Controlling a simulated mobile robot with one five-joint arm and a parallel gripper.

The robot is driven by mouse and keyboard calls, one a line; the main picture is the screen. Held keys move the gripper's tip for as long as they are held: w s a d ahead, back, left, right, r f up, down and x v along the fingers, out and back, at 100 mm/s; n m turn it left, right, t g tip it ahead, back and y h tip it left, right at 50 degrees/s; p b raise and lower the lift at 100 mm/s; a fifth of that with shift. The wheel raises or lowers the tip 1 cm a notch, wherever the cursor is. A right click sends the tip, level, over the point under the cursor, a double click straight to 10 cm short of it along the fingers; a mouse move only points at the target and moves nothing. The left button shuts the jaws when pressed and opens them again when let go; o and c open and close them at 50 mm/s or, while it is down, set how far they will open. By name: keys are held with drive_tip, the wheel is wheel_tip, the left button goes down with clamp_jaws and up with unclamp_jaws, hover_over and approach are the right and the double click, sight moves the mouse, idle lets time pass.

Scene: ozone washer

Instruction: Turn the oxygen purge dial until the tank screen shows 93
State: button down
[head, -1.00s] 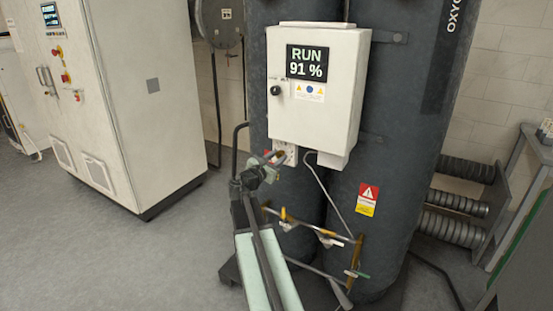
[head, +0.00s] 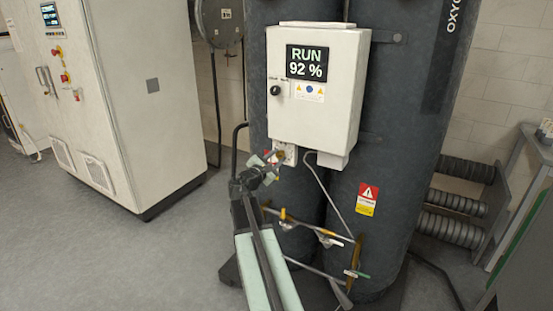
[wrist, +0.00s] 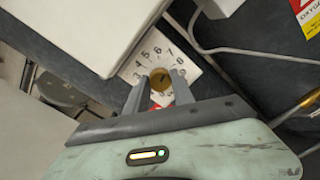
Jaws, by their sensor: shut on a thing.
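The tank screen (head: 306,62) on the white control box (head: 340,100) reads RUN 92 %. The oxygen purge dial is a brass knob (wrist: 161,81) in front of a white numbered plate (wrist: 158,58) in the wrist view. In the head view the plate (head: 291,152) sits just under the box, and my arm partly covers the knob. My gripper (wrist: 160,84) is shut on the brass knob, one finger on each side of it. It also shows in the head view (head: 272,158).
Dark tanks (head: 405,110) stand behind the box. Pipes with yellow and green-handled valves (head: 327,238) run below and to the right of my arm. A beige cabinet (head: 110,100) stands at left, with clear floor (head: 175,250) before it.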

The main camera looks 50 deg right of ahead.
drive_tip(key=c, duration=1.1)
unclamp_jaws()
drive_tip(key=shift+d, duration=0.1)
drive_tip(key=v, duration=0.7)
drive_tip(key=shift+s+a, duration=0.1)
drive_tip(key=shift+a, duration=0.3)
